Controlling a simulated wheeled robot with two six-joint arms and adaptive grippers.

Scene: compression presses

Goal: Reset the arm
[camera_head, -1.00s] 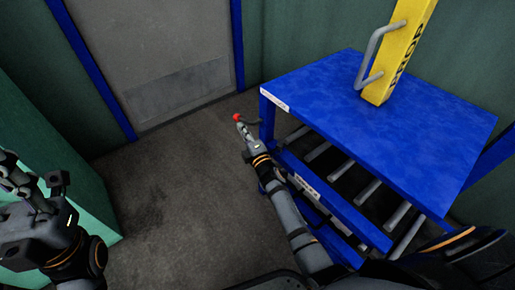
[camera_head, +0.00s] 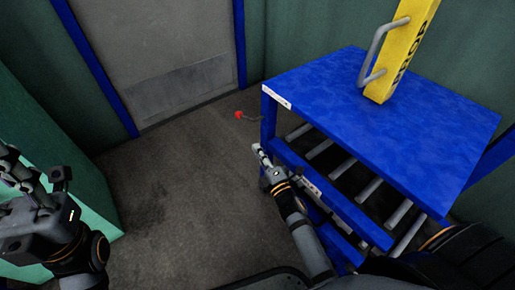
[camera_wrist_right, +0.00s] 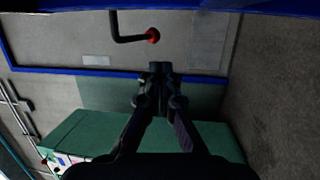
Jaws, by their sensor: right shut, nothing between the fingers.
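My right gripper (camera_head: 257,149) is shut and empty beside the left front edge of the blue press stand (camera_head: 385,130). Its closed fingertips also show in the right wrist view (camera_wrist_right: 160,70). A crank handle with a red knob (camera_head: 239,115) sticks out from the stand's left side, beyond my right gripper and apart from it. The knob and dark bent rod also show near the top of the right wrist view (camera_wrist_right: 152,36). My left gripper (camera_head: 15,165) is at the left edge, partly cut off, and its fingertips do not show clearly.
A yellow post (camera_head: 400,50) with a grey handle stands on the blue top. Grey rollers (camera_head: 368,191) lie under it. A grey door (camera_head: 155,55) with a blue frame is at the back. A green block (camera_head: 50,150) stands at the left. The floor between is clear.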

